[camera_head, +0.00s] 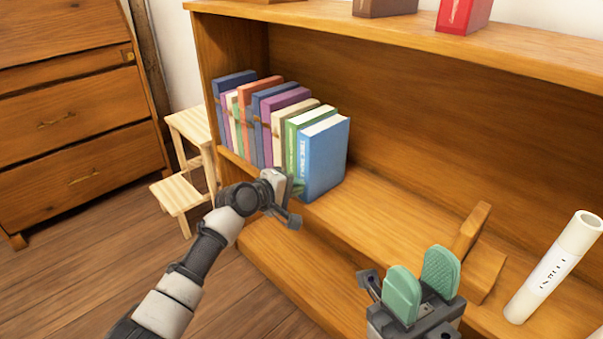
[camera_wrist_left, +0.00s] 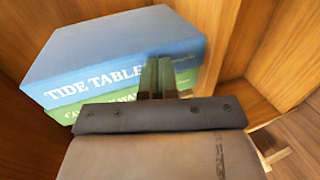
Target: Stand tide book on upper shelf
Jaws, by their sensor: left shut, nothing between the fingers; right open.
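The blue tide book (camera_head: 325,160) stands upright at the right end of a row of books on the bookcase's middle board (camera_head: 365,225). Its spine reads "TIDE TABLE" in the left wrist view (camera_wrist_left: 120,50), partly hidden by my fingers. A green book (camera_head: 292,140) stands against its left side. My left gripper (camera_head: 291,192) is shut and empty, in front of the lower spines of the blue and green books; I cannot tell if it touches them. My right gripper (camera_head: 421,282), with pale green finger pads, is open and empty in front of the board's right part.
A wooden bookend-like piece (camera_head: 480,262) and a white tube (camera_head: 553,268) stand on the board at the right. The bookcase top (camera_head: 500,48) carries a red object (camera_head: 463,14) and a brown one. A step stool (camera_head: 190,160) and drawers stand left.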

